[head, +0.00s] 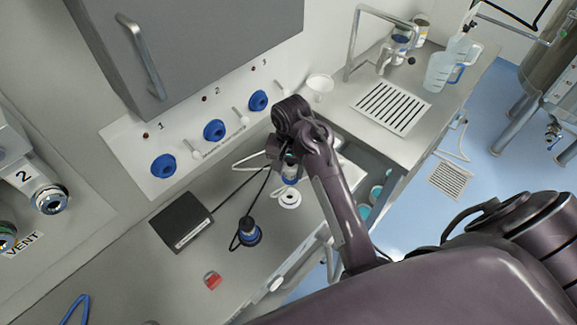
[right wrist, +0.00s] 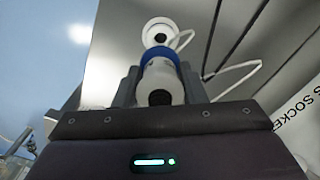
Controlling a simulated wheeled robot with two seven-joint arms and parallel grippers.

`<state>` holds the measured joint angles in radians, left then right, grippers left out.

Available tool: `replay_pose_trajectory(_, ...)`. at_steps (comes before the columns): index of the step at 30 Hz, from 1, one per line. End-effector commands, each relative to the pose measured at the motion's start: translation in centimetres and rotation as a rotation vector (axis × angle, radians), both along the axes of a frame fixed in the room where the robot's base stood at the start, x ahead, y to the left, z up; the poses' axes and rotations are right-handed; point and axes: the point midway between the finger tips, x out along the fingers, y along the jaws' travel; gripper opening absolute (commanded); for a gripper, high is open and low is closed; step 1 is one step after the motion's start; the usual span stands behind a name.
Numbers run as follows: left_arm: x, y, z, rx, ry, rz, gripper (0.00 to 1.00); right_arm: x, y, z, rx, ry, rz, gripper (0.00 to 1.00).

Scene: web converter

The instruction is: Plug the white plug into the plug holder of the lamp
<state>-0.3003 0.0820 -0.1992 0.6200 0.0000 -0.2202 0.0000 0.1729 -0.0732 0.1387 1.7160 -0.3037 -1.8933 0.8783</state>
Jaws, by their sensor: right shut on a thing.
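My right gripper (head: 285,163) hangs low over the counter, seen from behind its arm. In the right wrist view the gripper (right wrist: 160,85) is shut on the white plug (right wrist: 162,80), a white cylinder with a blue ring at its far end. The plug also shows partly in the head view (head: 291,179). A white ring-shaped piece (head: 289,199) is just below the plug; it also shows beyond the plug in the right wrist view (right wrist: 158,31). I cannot tell whether it is the lamp's plug holder or whether they touch. My left gripper is not in view.
Blue wall sockets (head: 163,166) line the back panel. A black box (head: 181,221), a dark blue-ringed plug (head: 250,234) with a black cable and a small red block (head: 212,280) are on the counter. An open drawer (head: 369,206) is right of my arm.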

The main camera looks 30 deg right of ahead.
Motion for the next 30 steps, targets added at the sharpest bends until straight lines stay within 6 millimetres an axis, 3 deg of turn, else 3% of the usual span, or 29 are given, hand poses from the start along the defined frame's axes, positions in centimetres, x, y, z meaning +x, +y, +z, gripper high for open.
replay_pose_trajectory(4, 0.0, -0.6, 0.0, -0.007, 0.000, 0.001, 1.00, 0.0, 0.0, 0.1, -0.004, 0.000, 0.001, 0.04)
replay_pose_trajectory(21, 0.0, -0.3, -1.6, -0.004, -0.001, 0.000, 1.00, 0.0, 0.0, -4.7, -0.003, -0.001, 0.001, 0.04)
replay_pose_trajectory(30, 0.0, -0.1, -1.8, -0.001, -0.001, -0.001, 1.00, 0.0, 0.0, -5.5, -0.003, -0.001, 0.001, 0.04)
